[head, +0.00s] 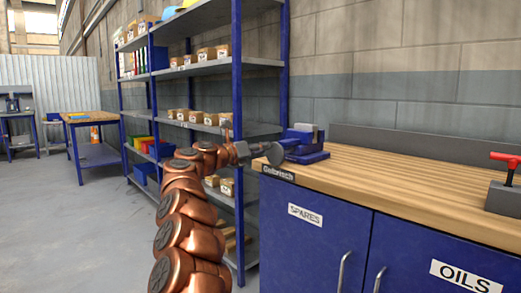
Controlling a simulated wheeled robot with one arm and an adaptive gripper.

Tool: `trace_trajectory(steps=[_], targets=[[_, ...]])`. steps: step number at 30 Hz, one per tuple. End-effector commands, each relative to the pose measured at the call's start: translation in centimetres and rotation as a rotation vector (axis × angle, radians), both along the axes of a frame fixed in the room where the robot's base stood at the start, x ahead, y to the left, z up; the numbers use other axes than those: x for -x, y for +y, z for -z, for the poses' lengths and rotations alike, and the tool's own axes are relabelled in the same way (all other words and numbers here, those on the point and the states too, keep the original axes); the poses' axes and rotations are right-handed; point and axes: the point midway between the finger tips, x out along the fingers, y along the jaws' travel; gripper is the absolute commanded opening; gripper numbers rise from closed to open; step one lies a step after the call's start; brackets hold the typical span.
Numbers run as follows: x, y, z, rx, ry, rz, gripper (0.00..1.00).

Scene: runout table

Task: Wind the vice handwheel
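The blue vice (306,152) stands on the left end of the wooden workbench top, with pale grey jaws at its top. Its handwheel (275,153) is a dark grey disc on the vice's left side, facing my arm. My gripper (258,149) is at the end of my copper-coloured arm, just left of the handwheel and very close to it. I cannot tell whether it touches the wheel. The fingers are small and dark here, and I cannot tell whether they are open or shut.
The workbench (400,180) has blue doors labelled SPARES and OILS. A grey block with a red handle (505,157) sits at its right end. Blue-framed shelving (237,100) with boxes stands close behind my arm. The bench top between vice and block is clear.

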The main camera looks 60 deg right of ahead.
Motion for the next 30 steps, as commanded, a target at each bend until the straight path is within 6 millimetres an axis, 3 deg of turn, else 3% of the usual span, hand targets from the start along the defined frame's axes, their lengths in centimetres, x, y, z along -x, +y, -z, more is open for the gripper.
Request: trace_trajectory(steps=[6, 14, 30], targets=[[0.02, -0.01, 0.0, 0.0, 0.0, 0.0, 0.0], [0.01, -0.02, -0.06, -0.003, 0.007, 0.0, 0.0], [-0.59, -0.29, 0.3, -0.079, 0.276, 0.0, 0.0]])
